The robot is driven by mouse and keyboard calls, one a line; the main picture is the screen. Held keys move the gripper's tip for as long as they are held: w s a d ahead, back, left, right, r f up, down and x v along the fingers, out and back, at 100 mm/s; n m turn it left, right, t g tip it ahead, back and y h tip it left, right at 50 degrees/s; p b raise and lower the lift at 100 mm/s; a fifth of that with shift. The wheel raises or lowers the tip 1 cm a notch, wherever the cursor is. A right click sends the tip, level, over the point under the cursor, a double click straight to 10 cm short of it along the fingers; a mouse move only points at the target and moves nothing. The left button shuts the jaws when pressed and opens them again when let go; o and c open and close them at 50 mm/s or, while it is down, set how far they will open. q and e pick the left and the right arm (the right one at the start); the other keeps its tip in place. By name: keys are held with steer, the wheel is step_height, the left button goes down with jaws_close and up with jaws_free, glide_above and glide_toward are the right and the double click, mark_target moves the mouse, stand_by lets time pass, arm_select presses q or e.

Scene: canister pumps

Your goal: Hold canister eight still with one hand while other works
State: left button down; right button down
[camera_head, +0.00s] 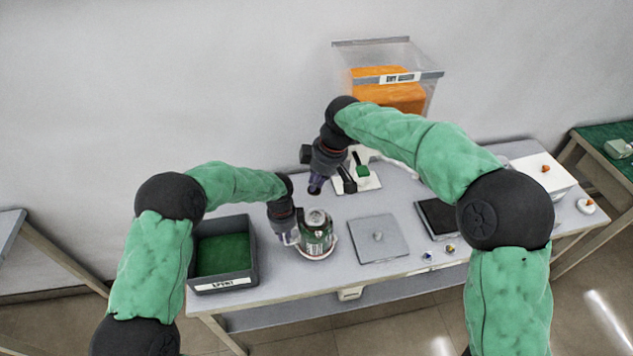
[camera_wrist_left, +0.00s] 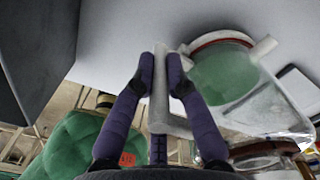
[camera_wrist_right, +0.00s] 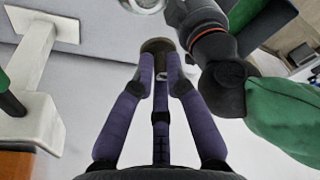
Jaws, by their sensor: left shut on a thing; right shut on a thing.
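A dark bin (camera_head: 250,262) with a green floor stands left of the canister. A grey plate with a knob (camera_head: 378,236) lies right, then a black tray (camera_head: 437,217). A white stand (camera_head: 372,183) is behind. A clear bin holding an orange block (camera_head: 390,92) hangs at the wall.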

steer(key=shift+r, duration=1.9)
arm_select(q)
steer(key=c, duration=1.2)
jaws_free()
step_height(320, 180, up, 12)
steer(key=shift+r, duration=0.1)
